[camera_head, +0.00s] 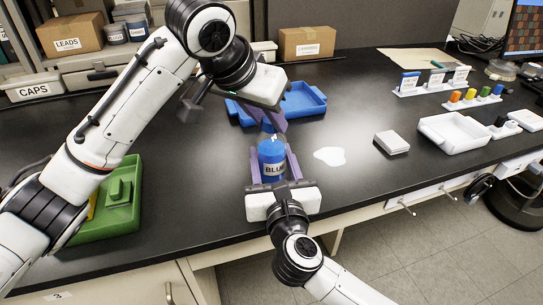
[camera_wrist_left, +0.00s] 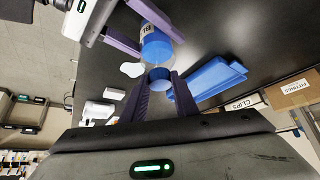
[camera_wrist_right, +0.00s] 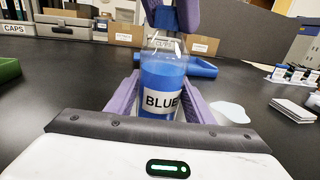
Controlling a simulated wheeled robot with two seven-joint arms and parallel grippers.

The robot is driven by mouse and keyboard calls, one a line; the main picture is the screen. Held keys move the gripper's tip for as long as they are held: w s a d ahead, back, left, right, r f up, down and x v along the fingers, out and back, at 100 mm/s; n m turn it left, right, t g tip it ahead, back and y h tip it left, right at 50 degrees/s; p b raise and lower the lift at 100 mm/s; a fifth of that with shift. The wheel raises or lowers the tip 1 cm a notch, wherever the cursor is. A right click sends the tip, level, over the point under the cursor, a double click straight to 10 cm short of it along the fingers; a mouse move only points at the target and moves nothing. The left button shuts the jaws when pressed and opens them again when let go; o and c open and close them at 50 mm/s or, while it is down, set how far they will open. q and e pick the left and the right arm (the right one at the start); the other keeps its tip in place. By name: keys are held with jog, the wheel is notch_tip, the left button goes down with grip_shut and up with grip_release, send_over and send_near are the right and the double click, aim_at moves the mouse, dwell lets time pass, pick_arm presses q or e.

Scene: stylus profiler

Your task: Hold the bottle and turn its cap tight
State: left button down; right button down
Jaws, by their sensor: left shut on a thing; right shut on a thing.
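The bottle (camera_head: 272,158) stands upright over the table, clear at the top, with blue contents and a label reading BLUE. It also shows in the right wrist view (camera_wrist_right: 162,80). My right gripper (camera_head: 272,170) is shut on the bottle's body, one finger on each side. My left gripper (camera_head: 272,122) comes from above and is shut on the blue cap (camera_wrist_left: 160,75) at the bottle's top. In the head view the left fingers largely hide the cap. Whether the cap sits fully on the neck cannot be told.
A blue tray (camera_head: 305,100) lies behind the bottle and a green tray (camera_head: 125,205) at left. A white spill-like patch (camera_head: 329,156) and a pale block (camera_head: 391,142) lie to the right. A white tray (camera_head: 453,132) stands further right. The black tabletop between is clear.

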pick_arm(q)
jog(key=m+g, duration=0.1)
jog(key=m, duration=0.1)
jog(key=m+h, duration=0.1)
jog(key=m+g+h, duration=0.1)
jog(key=m, duration=0.1)
jog(key=shift+w+a+f+m+g, duration=0.2)
jog(key=shift+w+a+m+g, duration=0.05)
jog(key=shift+a+m+g, duration=0.05)
pick_arm(e)
jog(key=shift+a+r, duration=0.1)
pick_arm(q)
jog(key=m+g, duration=0.1)
jog(key=m, duration=0.1)
jog(key=m+g+h, duration=0.1)
jog(key=m+g, duration=0.1)
jog(key=m, duration=0.1)
jog(key=shift+w, duration=0.2)
jog(key=shift+s, duration=0.1)
jog(key=c, duration=1.3)
grip_release()
jog(key=shift+c, duration=0.2)
jog(key=shift+r, duration=0.1)
jog(key=shift+c, duration=0.3)
jog(key=shift+a+r, duration=0.2)
jog(key=shift+r, duration=0.25)
jog(key=v, duration=0.6)
jog(key=shift+a, duration=0.1)
